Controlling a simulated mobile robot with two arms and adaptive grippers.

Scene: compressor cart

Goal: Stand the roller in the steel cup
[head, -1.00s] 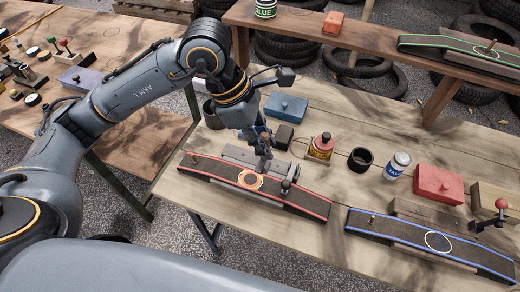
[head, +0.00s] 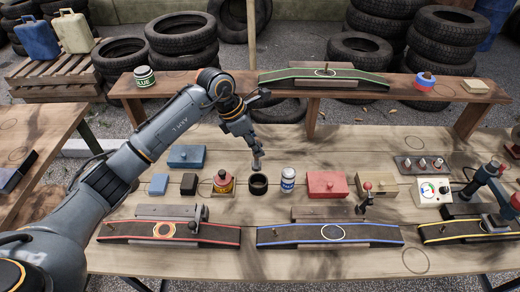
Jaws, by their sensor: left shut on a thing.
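The jaws cover much of that piece. Its lower end is at or just above the cup's rim; I cannot tell whether it is inside.
A red box (head: 326,185) is further right. Red-edged (head: 168,232) and blue-edged (head: 330,235) tracks lie in front. A raised shelf (head: 225,88) runs behind.

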